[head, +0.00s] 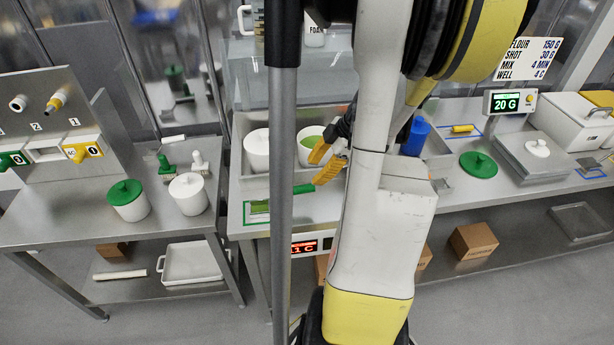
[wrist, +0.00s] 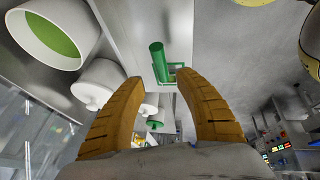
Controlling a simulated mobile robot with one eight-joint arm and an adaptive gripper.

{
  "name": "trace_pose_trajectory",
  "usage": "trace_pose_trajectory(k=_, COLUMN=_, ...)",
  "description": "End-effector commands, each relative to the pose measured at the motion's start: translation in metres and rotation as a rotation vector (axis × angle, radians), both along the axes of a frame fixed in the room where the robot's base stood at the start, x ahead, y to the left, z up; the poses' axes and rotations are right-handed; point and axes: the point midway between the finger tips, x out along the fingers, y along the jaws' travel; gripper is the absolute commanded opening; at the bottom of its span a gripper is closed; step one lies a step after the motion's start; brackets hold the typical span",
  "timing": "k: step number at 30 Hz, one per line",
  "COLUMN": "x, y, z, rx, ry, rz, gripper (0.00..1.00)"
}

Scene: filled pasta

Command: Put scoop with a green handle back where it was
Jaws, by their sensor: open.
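My gripper (head: 314,171) is open and empty, apart from the handle, above the bench's front left part. Its spread fingers also show in the wrist view (wrist: 158,77).
A white pot with green contents (head: 311,146) and a lidded white pot (head: 257,150) stand in a tray behind my gripper. A blue container (head: 415,136), a green lid (head: 478,164) and a scale (head: 532,158) are to the right. Another table (head: 60,223) stands left, across a gap.

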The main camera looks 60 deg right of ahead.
Motion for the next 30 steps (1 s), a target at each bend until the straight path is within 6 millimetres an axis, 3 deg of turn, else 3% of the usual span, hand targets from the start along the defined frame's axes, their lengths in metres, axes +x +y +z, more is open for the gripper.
trace_pose_trajectory(k=3, x=-0.007, y=-0.002, z=0.016, rx=0.000, ry=0.000, rz=0.000, gripper=0.40)
trace_pose_trajectory(k=11, x=-0.012, y=-0.003, z=0.023, rx=0.001, ry=0.001, rz=0.000, gripper=0.40)
trace_pose_trajectory(k=14, x=-0.006, y=0.002, z=0.025, rx=0.003, ry=0.007, rz=-0.006, gripper=0.40)
trace_pose_trajectory(k=16, x=0.006, y=0.017, z=0.031, rx=0.008, ry=0.025, rz=-0.031, gripper=0.40)
trace_pose_trajectory(k=20, x=0.043, y=0.072, z=0.051, rx=0.021, ry=0.080, rz=-0.133, gripper=0.40)
trace_pose_trajectory(k=24, x=0.075, y=0.154, z=0.075, rx=0.027, ry=0.104, rz=-0.296, gripper=0.40)
trace_pose_trajectory(k=30, x=0.085, y=0.264, z=0.100, rx=0.075, ry=0.032, rz=-0.511, gripper=0.40)
